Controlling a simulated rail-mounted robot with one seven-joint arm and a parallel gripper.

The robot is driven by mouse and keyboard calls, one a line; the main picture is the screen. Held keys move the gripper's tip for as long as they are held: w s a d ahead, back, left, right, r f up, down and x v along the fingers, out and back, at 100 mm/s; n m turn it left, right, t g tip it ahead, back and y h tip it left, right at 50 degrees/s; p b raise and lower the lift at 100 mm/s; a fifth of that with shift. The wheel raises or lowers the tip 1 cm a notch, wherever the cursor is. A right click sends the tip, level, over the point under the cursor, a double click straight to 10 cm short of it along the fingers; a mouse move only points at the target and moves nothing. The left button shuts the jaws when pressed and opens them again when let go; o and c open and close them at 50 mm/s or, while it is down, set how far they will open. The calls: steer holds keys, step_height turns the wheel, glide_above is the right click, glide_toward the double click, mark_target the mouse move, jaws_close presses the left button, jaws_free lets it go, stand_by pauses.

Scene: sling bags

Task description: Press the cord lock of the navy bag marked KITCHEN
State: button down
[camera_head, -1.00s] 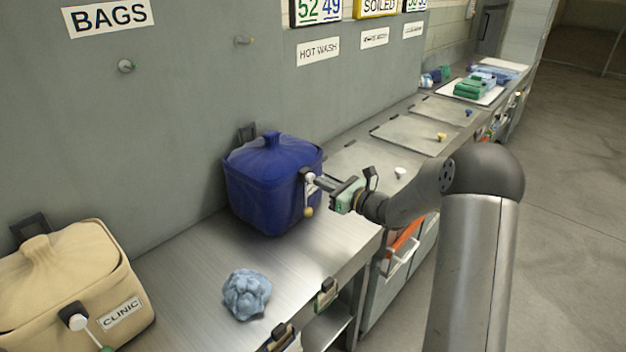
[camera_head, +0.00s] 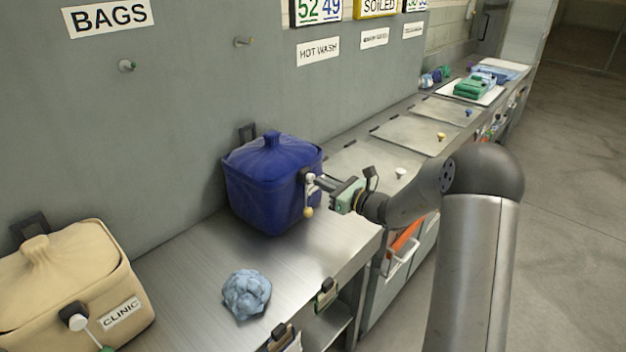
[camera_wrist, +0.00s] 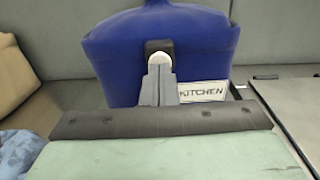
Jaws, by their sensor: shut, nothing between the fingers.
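The navy bag (camera_head: 268,188) stands upright on the metal counter against the grey wall. It also fills the top of the wrist view (camera_wrist: 110,60), where its KITCHEN label (camera_wrist: 203,91) shows to the right of the fingers. Its cord lock is a white button (camera_wrist: 160,58) on a dark mount on the bag's front, with a tan-ended cord (camera_head: 308,211) hanging below. My gripper (camera_head: 317,181) is shut and empty. Its fingertips (camera_wrist: 160,72) are at the white button, seemingly touching it. The fingers hide the lower part of the lock in the wrist view.
A tan bag marked CLINIC (camera_head: 60,285) stands at the left front. A crumpled blue cloth (camera_head: 246,294) lies on the counter between the bags. Clips (camera_head: 327,293) hang at the counter's front edge. Hatch lids with small knobs (camera_head: 400,172) run to the right.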

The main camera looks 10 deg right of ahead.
steer(key=shift+b+x, duration=0.35)
steer(key=shift+x, duration=0.8)
stand_by(0.6)
steer(key=shift+s+d, duration=0.1)
steer(key=shift+d, duration=0.05)
stand_by(0.8)
steer(key=v, duration=0.6)
steer(key=shift+s+d, duration=0.25)
steer(key=shift+s, duration=0.05)
stand_by(0.3)
steer(key=s+a+n+g+h, duration=0.1)
steer(key=s+a+n+g, duration=0.5)
steer(key=s, duration=0.3)
steer(key=s+a+n+g, duration=0.55)
steer(key=s+n, duration=0.25)
steer(key=s, duration=0.2)
steer(key=s+d+n+h, duration=0.3)
steer(key=s+n, duration=0.1)
steer(key=s, duration=0.2)
steer(key=s+d+f+n+g+h, duration=0.1)
steer(key=s+d+n+h, duration=0.2)
steer(key=s, duration=0.4)
steer(key=s+d+f+n+h, duration=0.1)
steer(key=s+d+n+h, duration=0.2)
steer(key=s+n+h, duration=0.2)
steer(key=shift+s+n, duration=0.8)
steer(key=shift+s, duration=0.25)
